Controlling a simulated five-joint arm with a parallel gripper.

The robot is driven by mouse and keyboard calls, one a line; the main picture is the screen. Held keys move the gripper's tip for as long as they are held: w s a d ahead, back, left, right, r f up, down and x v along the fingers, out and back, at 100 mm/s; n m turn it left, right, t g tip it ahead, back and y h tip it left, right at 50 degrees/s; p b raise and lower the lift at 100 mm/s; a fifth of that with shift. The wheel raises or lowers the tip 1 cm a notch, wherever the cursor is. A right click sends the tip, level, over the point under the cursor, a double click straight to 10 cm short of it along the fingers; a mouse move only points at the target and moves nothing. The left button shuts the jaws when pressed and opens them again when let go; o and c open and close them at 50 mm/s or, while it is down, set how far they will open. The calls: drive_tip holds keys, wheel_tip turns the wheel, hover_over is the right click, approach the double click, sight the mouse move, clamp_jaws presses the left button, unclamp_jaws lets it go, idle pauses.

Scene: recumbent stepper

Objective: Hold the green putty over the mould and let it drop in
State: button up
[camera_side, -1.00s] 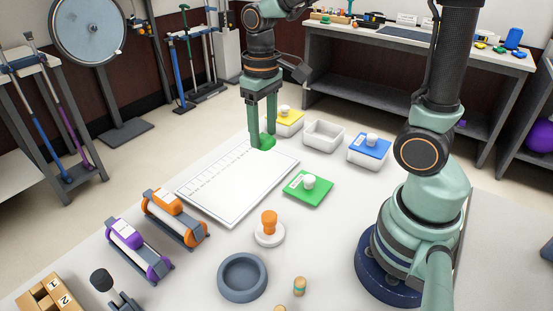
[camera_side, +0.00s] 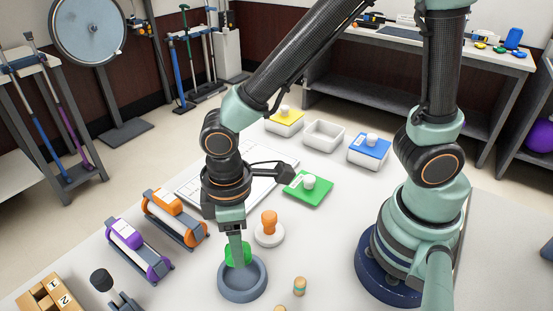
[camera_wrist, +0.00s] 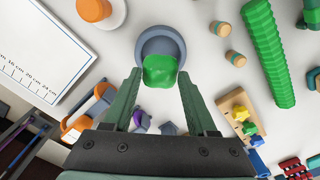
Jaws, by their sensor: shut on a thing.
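The green putty (camera_side: 239,254) is a bright green lump held between the fingertips of my gripper (camera_side: 236,248). The mould is a round grey-blue ring (camera_side: 243,291) on the white table, and the putty shows just over its rear part in the side view. In the wrist view the putty (camera_wrist: 160,71) covers the near part of the mould (camera_wrist: 166,37), and the fingers (camera_wrist: 159,76) stand on either side of it. The putty's exact height above the mould is hard to tell.
An orange-knobbed stamp (camera_side: 269,231) stands just behind the mould. A small wooden peg (camera_side: 300,286) is at its right. Orange (camera_side: 174,217) and purple (camera_side: 137,248) dumbbell-like weights lie left. A green lid (camera_side: 308,189) and a blue-lidded box (camera_side: 369,149) are behind.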

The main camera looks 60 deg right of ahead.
drive_tip(key=shift+f, duration=2.5)
drive_tip(key=o, duration=1.4)
drive_tip(key=shift+o, duration=0.2)
wheel_tip(320, 180, up, 12)
drive_tip(key=shift+r, duration=0.15)
wheel_tip(320, 180, up, 7)
